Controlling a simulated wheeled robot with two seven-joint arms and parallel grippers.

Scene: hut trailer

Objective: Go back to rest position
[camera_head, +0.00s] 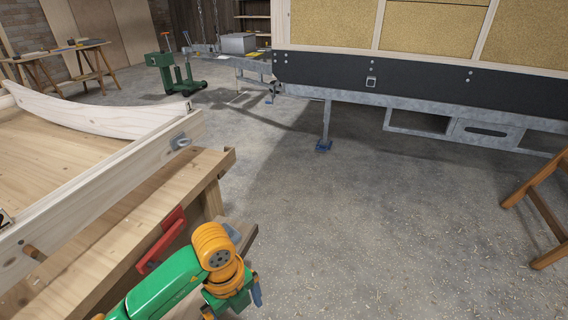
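My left arm, green with orange joints, comes in from the bottom left and bends beside the front edge of the workbench (95,268). Its orange joint is near the bench's near right corner, and the green part beyond it points down toward the bottom edge. No gripper fingers can be made out there, and nothing is seen held. My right arm and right gripper do not show in the head view.
A red clamp-like part (163,243) sits on the bench front, close to my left arm. A wooden frame (110,180) lies on the bench. The trailer (420,85) stands at the back right, a wooden chair (545,205) at the right edge. The concrete floor (370,240) between is open.

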